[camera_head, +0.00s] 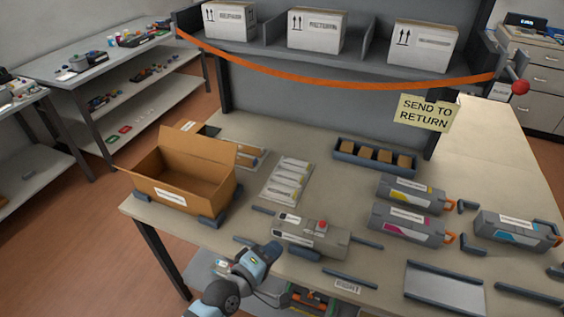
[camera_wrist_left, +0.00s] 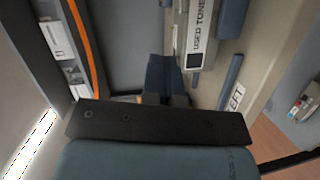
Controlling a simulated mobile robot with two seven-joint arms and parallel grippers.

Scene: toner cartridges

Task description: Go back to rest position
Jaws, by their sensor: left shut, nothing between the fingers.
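My left arm comes in from the bottom of the head view, and its gripper end (camera_head: 273,250) is at the front edge of the workbench (camera_head: 300,138). It is just left of and in front of a grey unit with a red button (camera_head: 322,236). In the left wrist view my left gripper's fingers (camera_wrist_left: 164,66) are together with nothing between them. Beside them is a grey surface with a label reading "USED TONE" (camera_wrist_left: 195,35), cut off by the frame. My right gripper is in neither view.
An open cardboard box (camera_head: 185,185) stands at the bench's left. Cartridges with yellow (camera_head: 410,192), magenta (camera_head: 405,225) and cyan (camera_head: 515,232) marks lie at the right. An orange strap (camera_head: 330,84) hangs across the shelf front. Floor (camera_head: 95,245) is clear at the left.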

